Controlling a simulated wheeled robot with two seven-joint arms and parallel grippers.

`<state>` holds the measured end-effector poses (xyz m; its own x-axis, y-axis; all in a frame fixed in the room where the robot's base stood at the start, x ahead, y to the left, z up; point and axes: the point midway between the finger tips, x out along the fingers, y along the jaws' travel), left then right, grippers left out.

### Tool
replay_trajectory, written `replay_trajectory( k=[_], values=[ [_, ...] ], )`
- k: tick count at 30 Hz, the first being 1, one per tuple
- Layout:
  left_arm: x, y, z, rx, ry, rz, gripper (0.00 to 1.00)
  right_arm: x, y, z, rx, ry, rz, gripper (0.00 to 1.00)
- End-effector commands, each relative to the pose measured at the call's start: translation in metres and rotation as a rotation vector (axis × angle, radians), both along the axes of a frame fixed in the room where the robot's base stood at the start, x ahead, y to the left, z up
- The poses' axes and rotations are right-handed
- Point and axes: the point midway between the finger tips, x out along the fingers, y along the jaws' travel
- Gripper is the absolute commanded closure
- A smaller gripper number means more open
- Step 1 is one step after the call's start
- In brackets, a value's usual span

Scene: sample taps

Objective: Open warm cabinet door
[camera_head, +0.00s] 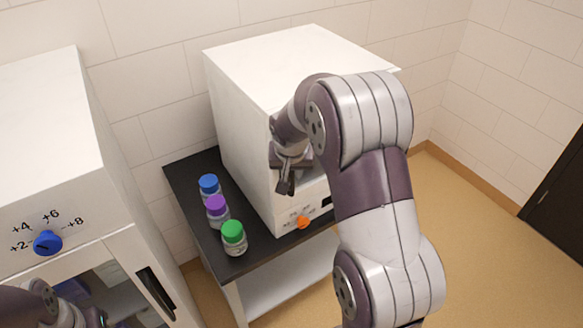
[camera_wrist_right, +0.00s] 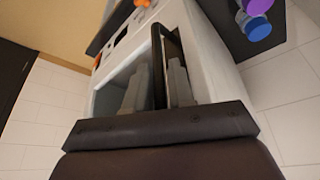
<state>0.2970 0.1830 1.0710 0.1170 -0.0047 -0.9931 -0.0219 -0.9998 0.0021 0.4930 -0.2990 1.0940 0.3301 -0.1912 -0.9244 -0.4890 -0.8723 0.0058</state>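The warm cabinet (camera_head: 235,130) is a white box with an orange knob (camera_head: 303,222) on its lower front. In the right wrist view, its front (camera_wrist_right: 210,60) has a window and a dark bar handle (camera_wrist_right: 157,45). My right gripper (camera_head: 284,180) is at the cabinet's front. In its wrist view the two grey fingers (camera_wrist_right: 158,85) stand on either side of the handle bar, with little gap, and look shut on it. The door looks closed or nearly so; my arm hides much of it. Part of my left arm (camera_head: 62,292) shows at the lower left; its fingertips are not visible.
Blue-capped (camera_head: 209,185), purple-capped (camera_head: 217,208) and green-capped (camera_head: 234,238) bottles stand on the black table (camera_head: 185,172) left of the warm cabinet. Another white cabinet (camera_head: 50,130) with a blue knob (camera_head: 47,242) stands at the left. The floor at right (camera_head: 480,230) is clear.

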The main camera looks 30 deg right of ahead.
Motion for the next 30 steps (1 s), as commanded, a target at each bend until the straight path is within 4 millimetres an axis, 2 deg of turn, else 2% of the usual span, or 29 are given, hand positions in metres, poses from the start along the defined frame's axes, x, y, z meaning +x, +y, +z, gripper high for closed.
replay_trajectory(
  k=[9, 10, 12, 22, 26, 30],
  values=[
    [0.0, 0.0, 0.001, 0.0, 0.0, 0.0, 0.57, 0.002, -0.001, -0.006, 0.001, -0.002, -0.001, 0.77],
    [0.0, 0.0, 0.001, 0.0, 0.0, 0.0, 0.57, 0.002, -0.001, -0.006, 0.001, -0.002, -0.001, 0.8],
    [0.0, 0.0, 0.001, 0.0, 0.0, 0.0, 0.57, 0.002, -0.001, -0.006, 0.0, -0.001, 0.0, 1.0],
    [0.0, 0.0, 0.007, 0.0, 0.0, 0.0, 0.57, -0.004, -0.003, -0.004, 0.003, 0.002, 0.018, 1.0],
    [0.0, 0.0, 0.017, 0.0, 0.0, 0.0, 0.57, -0.018, -0.007, -0.002, 0.006, 0.004, 0.055, 1.0],
    [0.0, 0.0, 0.031, 0.0, 0.0, 0.0, 0.57, -0.041, -0.012, -0.001, 0.006, 0.003, 0.107, 1.0]
  ],
)
